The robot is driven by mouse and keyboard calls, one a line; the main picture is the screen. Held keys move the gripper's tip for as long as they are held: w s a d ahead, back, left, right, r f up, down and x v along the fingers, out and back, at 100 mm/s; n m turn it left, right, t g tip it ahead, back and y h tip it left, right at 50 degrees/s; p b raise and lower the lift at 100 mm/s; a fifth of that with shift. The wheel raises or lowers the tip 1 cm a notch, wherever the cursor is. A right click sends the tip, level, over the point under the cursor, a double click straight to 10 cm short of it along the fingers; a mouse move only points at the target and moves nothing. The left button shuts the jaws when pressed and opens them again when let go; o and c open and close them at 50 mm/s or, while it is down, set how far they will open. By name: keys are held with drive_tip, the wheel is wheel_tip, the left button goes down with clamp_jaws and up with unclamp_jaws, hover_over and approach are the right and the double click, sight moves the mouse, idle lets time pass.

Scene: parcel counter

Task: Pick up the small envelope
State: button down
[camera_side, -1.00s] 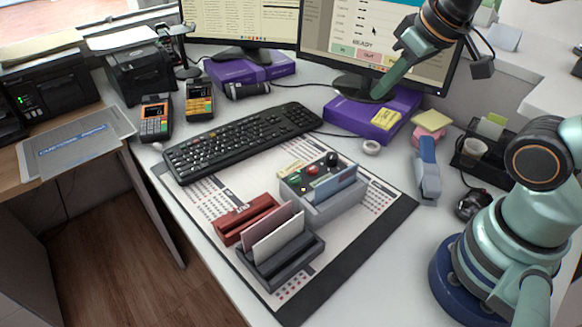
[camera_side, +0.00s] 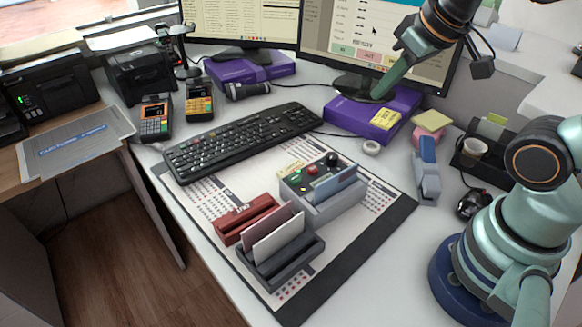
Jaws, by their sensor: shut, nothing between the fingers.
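Several envelope-like cards stand upright in holders on the desk mat. A white one (camera_side: 279,240) stands in a dark grey slotted holder (camera_side: 290,268). A mauve one (camera_side: 268,226) stands just behind it. A blue one (camera_side: 336,186) stands in a grey box (camera_side: 345,203) with coloured knobs on top. I cannot tell for sure which is the small envelope. My gripper (camera_side: 380,96) is shut and empty, high up in front of the right monitor, apart from all the cards. Its tips point down and left.
A red holder (camera_side: 244,218) stands beside the dark grey one. A black keyboard (camera_side: 245,140) lies behind them. The mat's front right is clear.

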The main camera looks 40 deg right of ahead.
drive_tip(key=c, duration=1)
unclamp_jaws()
drive_tip(key=shift+o, duration=0.2)
drive_tip(key=n+g, duration=0.6)
drive_tip(key=n, duration=1.1)
hover_over(338, 178)
wheel_tip(338, 178, down, 6)
drive_tip(key=shift+w+d+f, duration=0.1)
drive_tip(key=shift+f, duration=5.95)
